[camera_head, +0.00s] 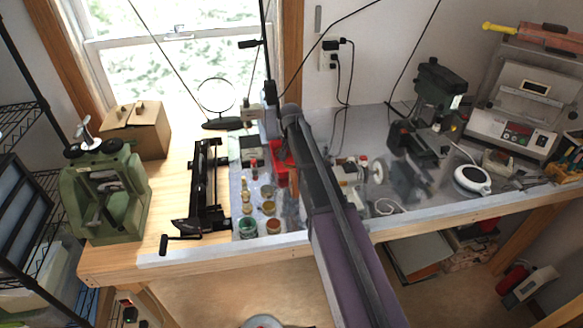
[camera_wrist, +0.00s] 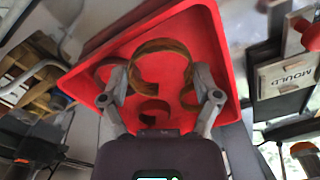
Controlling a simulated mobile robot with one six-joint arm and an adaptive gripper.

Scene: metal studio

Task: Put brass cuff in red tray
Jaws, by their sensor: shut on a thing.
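The red tray (camera_wrist: 225,45) fills the upper middle of the wrist view; in the head view a part of the red tray (camera_head: 281,176) shows beside my arm, which hides the rest. My gripper (camera_wrist: 160,74) is over the tray, its two fingers on either side of a large brass cuff (camera_wrist: 162,44), an open ring, and shut on it. I cannot tell whether this cuff touches the tray floor. Smaller brass-coloured curved pieces show in the tray, one below the held cuff (camera_wrist: 152,112) and others at its sides. In the head view my arm hides the gripper and the cuff.
Small jars (camera_head: 247,224) and a black bar-shaped tool (camera_head: 204,188) are left of the tray. A green machine (camera_head: 106,195) and a cardboard box (camera_head: 137,128) stand farther left. A drill press (camera_head: 438,95) and a white round device (camera_head: 472,179) are at right. A block marked MOULD (camera_wrist: 285,74) is beside the tray.

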